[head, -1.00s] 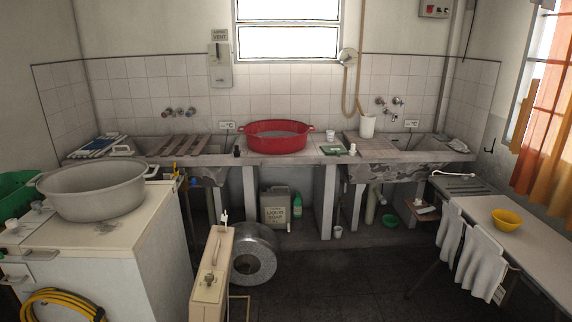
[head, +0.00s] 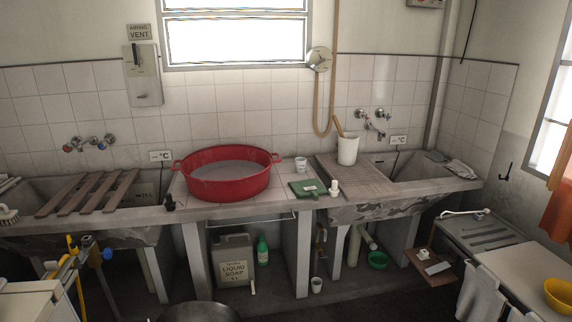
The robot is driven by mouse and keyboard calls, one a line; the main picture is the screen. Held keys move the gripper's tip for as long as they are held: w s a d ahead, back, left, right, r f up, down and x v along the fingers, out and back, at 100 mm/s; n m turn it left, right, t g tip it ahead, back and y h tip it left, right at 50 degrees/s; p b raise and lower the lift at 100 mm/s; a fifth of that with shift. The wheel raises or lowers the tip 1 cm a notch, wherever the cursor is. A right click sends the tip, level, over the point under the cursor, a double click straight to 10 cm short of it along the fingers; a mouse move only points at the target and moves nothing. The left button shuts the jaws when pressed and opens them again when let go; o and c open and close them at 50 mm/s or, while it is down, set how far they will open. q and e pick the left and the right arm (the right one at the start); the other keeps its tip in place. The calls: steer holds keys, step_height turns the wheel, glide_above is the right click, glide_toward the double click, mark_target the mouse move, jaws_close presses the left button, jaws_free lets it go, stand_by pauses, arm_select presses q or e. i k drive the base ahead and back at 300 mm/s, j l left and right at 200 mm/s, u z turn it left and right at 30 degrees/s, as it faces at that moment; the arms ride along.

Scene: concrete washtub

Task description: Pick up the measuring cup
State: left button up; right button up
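A small white cup (head: 301,164) stands upright on the tiled counter, just right of the red tub, near the wall. A similar small pale cup (head: 316,284) stands on the floor under the counter. I cannot tell from any markings which of them is the measuring cup. A taller white container (head: 347,150) with a wooden handle sticking out stands farther right on the counter. Neither of my grippers shows in the head view.
The red tub (head: 228,182) fills much of the middle counter (head: 262,203). A green board or book (head: 307,188) and a small white bottle (head: 334,188) lie near the front edge. Wooden slats (head: 88,192) cross the left sink. A small shelf (head: 432,267) juts out at right.

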mark_target(299, 162)
steer(key=i+j+z, duration=0.2)
steer(key=i, duration=0.65)
steer(key=i+l+u, duration=0.4)
steer(key=i+l, duration=0.2)
steer(key=l, duration=0.15)
steer(key=i+l+u, duration=0.15)
steer(key=l, duration=0.3)
steer(key=i, duration=0.1)
